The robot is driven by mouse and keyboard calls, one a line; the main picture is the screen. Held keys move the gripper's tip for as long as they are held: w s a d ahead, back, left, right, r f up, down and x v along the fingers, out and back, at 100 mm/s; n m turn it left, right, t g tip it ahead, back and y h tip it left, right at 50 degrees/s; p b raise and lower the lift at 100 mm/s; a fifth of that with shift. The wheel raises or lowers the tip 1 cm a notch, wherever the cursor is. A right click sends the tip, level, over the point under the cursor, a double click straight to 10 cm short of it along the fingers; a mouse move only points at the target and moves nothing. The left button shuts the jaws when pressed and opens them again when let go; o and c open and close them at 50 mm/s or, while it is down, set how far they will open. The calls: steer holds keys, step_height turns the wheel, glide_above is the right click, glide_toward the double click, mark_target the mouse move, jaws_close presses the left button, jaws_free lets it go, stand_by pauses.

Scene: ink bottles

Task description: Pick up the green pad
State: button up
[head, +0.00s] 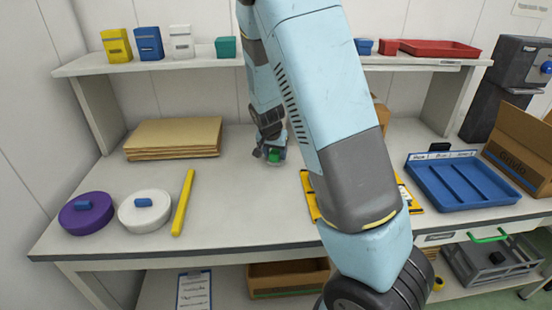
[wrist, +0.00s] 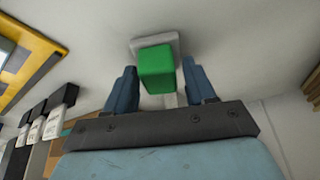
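The green pad (wrist: 157,68) is a small green block with a pale grey-white plate at its far end. It lies on the white worktop, and in the head view only a bit of green (head: 273,154) shows. My gripper (wrist: 159,66) is open, with one blue finger on each side of the green block. A gap shows between the block and each finger. In the head view my gripper (head: 271,151) is low over the worktop at the pad and partly hides it.
Cardboard sheets (head: 173,138) lie to the left. A purple disc (head: 87,214), a white disc (head: 145,211) and a yellow bar (head: 183,202) are at front left. A yellow-edged item (head: 309,197) is partly behind my arm. A blue tray (head: 462,184) stands right; a shelf (head: 190,62) runs above.

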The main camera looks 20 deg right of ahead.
mark_target(275, 152)
steer(key=c, duration=0.7)
steer(key=shift+o, duration=0.2)
steer(key=shift+r, duration=0.25)
steer(key=r, duration=0.3)
steer(key=shift+s+r, duration=0.2)
steer(key=shift+s, duration=0.1)
steer(key=s+r, duration=0.9)
steer(key=s, duration=0.4)
steer(key=shift+s, duration=0.2)
